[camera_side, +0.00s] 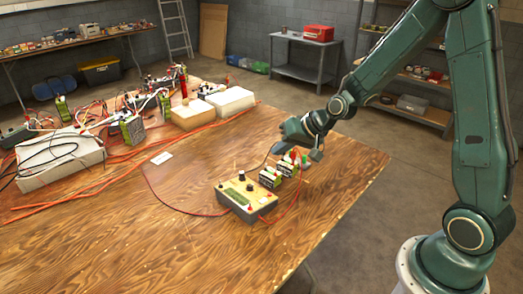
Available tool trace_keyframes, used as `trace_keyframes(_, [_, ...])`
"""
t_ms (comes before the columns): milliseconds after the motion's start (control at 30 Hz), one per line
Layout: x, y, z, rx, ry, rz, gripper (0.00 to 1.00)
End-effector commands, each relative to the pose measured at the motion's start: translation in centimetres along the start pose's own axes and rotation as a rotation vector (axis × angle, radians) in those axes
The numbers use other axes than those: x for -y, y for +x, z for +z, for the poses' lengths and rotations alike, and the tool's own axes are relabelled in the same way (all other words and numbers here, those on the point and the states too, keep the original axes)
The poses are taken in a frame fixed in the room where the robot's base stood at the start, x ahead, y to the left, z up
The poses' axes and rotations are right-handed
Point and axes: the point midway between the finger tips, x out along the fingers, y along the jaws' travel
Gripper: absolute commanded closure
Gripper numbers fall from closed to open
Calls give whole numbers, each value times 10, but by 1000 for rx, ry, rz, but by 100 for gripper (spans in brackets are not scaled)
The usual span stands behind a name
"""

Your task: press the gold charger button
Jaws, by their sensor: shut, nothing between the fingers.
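The charger (246,200) is a box with a beige top and dark sides, sitting near the front middle of the wooden table. Its top carries a dark display, a dark knob (241,175) and small red and light parts. I cannot make out which of these, if any, is the gold button. My gripper (288,149) is shut and empty. It is above and to the right of the charger, over or close to two small green-and-black battery packs; the exact gap is unclear. Its fingertips are small and partly blend with the packs.
The two packs (279,171) stand right behind the charger, with red and black leads running to it. White blocks (229,102), batteries and orange cables crowd the back left of the table (160,240). The front left is bare wood. Shelves and a grey side bench (302,72) stand behind.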

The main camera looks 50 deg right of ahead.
Motion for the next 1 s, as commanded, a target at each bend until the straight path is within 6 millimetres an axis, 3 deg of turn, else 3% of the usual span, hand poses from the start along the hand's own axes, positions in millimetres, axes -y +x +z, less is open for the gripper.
trace_keyframes(400, [-40,52,-3,-59,193,-39,100])
trace_keyframes(1000, [-50,63,-4,-80,243,-49,100])
